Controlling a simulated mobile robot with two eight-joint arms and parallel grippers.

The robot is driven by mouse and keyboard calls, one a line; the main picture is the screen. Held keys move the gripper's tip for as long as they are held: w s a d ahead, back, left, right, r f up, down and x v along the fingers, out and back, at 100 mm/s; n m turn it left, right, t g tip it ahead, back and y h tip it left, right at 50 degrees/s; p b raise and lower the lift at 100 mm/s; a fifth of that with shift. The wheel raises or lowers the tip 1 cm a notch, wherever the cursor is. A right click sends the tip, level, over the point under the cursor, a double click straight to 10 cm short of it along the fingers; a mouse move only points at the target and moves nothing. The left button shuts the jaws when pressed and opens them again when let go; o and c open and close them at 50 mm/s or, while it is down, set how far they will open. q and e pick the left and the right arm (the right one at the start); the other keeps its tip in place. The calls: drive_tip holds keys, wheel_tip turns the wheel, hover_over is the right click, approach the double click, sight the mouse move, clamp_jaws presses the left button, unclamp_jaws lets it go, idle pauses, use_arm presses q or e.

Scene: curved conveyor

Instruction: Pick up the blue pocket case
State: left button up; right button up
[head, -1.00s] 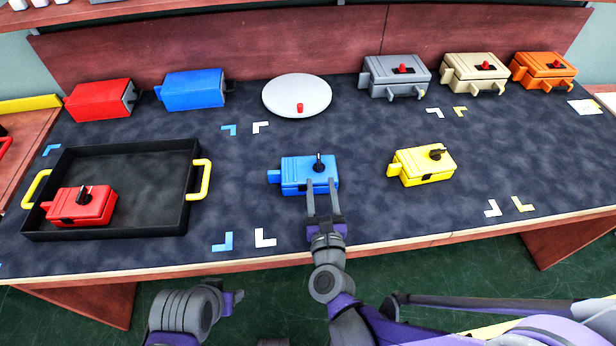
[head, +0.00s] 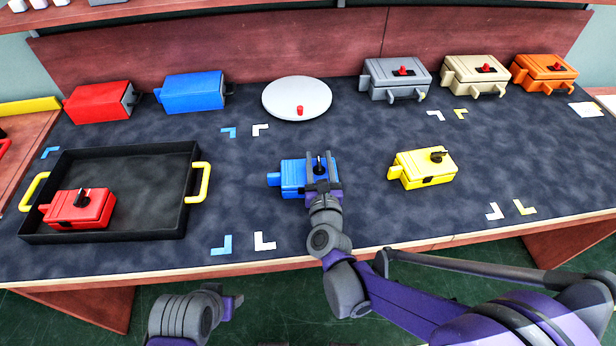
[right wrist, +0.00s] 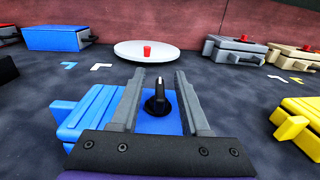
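The blue pocket case (head: 291,178), a small box with a black knob on top and a tab on its left, sits on the dark table top at the centre. It also shows in the right wrist view (right wrist: 88,112). My right gripper (head: 320,155) is open over the case, its two fingers apart on either side of the black knob (right wrist: 158,99). In the right wrist view clear gaps show between the knob and both fingers. Part of the case is hidden by the gripper. My left gripper (head: 236,301) is low, in front of the table edge; its fingers are unclear.
A black tray (head: 190,205) with yellow handles holds a red case (head: 70,212) at left. A yellow case (head: 428,167) sits right of the blue one. A white disc (head: 290,92), a larger blue box (head: 193,92) and several other cases stand at the back. Bare table surrounds the blue case.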

clamp_jaws()
idle(1.2)
